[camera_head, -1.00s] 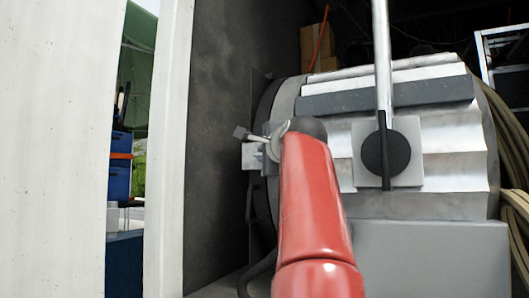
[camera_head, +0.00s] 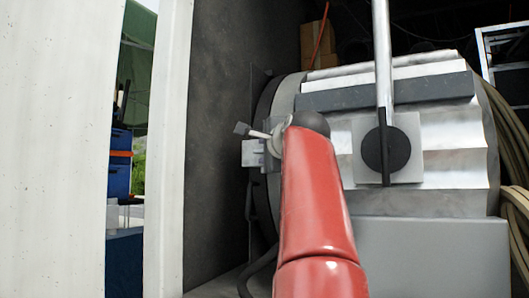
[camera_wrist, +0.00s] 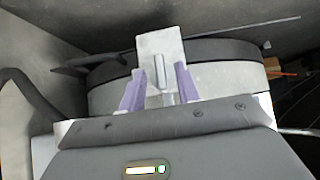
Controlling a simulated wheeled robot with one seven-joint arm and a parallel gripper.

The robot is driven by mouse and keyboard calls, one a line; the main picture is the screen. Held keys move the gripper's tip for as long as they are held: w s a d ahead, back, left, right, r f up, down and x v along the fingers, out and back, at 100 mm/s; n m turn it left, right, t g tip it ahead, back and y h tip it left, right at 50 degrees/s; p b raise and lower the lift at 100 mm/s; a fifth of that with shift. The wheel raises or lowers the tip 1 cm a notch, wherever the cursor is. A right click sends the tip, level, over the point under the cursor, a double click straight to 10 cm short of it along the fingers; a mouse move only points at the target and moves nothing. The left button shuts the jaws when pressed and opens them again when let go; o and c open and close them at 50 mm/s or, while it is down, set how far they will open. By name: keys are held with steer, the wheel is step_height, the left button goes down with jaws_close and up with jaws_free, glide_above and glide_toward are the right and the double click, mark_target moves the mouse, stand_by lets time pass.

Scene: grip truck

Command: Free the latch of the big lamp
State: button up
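The big lamp (camera_head: 400,150) is a large ribbed metal drum, lying in a dark hold. Its latch (camera_head: 253,153) shows as a small light grey block at the drum's left end, beside my red arm. In the wrist view the latch (camera_wrist: 160,45) is a pale upright plate with a narrow ridge, against the round end of the lamp (camera_wrist: 225,78). My gripper (camera_wrist: 159,74) has its two purple fingers apart, one on each side of the ridge. Clear gaps show between the ridge and the fingers. In the head view my arm hides most of the gripper.
A pale wall post (camera_head: 168,150) stands close on the left, with a dark panel (camera_head: 217,130) behind it. A metal bar (camera_head: 384,60) with a black knob (camera_head: 386,150) crosses the lamp's front. Hoses (camera_head: 513,130) hang at right. A grey box (camera_head: 430,255) sits below.

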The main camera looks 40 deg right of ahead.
steer(key=b+v, duration=0.1)
steer(key=v, duration=0.6)
stand_by(0.4)
steer(key=a+f+n+g+y, duration=0.2)
steer(key=a+f+n, duration=0.25)
steer(key=f, duration=0.45)
steer(key=w+a+f+n+g+y, duration=0.1)
steer(key=a+f+n+y, duration=0.15)
steer(key=a+f, duration=0.55)
steer(key=a+f+n+g+y, duration=0.2)
steer(key=a+f+n, duration=0.2)
steer(key=f, duration=0.7)
steer(key=s+a+f+n+g, duration=0.2)
steer(key=s+a+f+n, duration=0.1)
steer(key=f, duration=0.6)
steer(key=s+a+f+n+g, duration=0.2)
steer(key=s+a+f+n, duration=0.2)
steer(key=f, duration=0.5)
steer(key=s+a+f+n+g, duration=0.1)
steer(key=s+a+f+n, duration=0.2)
steer(key=s+f, duration=0.3)
step_height(320, 180, down, 3)
steer(key=shift+a+f+n+g, duration=0.2)
steer(key=shift+n+g, duration=0.2)
steer(key=shift+n, duration=0.3)
steer(key=shift+s+r+y, duration=0.1)
steer(key=shift+s+y, duration=0.05)
steer(key=shift+y, duration=0.1)
